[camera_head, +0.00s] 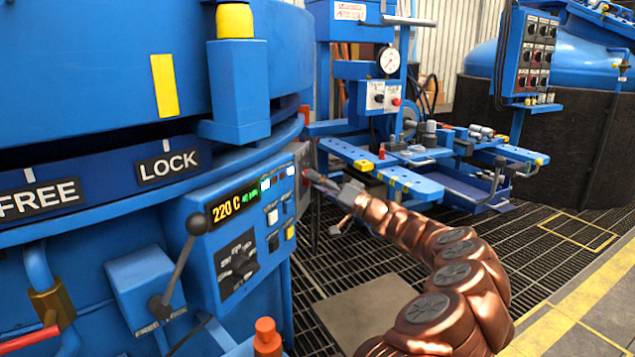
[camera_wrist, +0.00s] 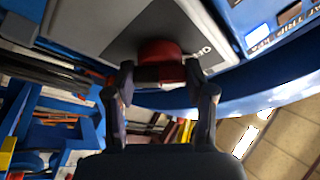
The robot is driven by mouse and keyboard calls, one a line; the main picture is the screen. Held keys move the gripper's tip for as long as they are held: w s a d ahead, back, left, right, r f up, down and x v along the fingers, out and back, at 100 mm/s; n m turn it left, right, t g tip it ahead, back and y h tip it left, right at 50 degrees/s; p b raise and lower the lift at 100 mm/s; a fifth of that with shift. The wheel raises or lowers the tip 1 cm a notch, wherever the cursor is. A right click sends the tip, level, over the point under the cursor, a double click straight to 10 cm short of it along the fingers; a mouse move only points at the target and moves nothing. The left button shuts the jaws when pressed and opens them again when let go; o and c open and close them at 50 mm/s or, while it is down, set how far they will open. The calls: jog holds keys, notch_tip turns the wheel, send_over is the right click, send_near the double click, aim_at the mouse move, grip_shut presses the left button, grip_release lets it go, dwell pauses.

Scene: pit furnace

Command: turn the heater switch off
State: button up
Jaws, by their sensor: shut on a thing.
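The heater switch appears in the wrist view as a round red knob (camera_wrist: 158,48) on a dark plate of a light grey panel (camera_wrist: 90,22). Small white lettering beside the knob is too partial to read surely. My gripper (camera_wrist: 160,73) has its two fingers on either side of the knob, shut on it. In the head view my gripper (camera_head: 316,178) reaches the grey switch box (camera_head: 302,165) at the right end of the furnace's control panel. The knob is hidden there, and its turned position cannot be told.
The blue control panel (camera_head: 222,262) shows 220 C, with small switches beside the display. A black-knobbed lever (camera_head: 180,265) stands at its left, below the FREE and LOCK labels. A blue workbench (camera_head: 410,182) stands behind my arm. Metal grating (camera_head: 350,262) covers the floor.

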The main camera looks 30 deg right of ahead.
jog(key=shift+n, duration=0.3)
jog(key=o, duration=1.2)
jog(key=shift+c, duration=0.2)
jog(key=v, duration=1.2)
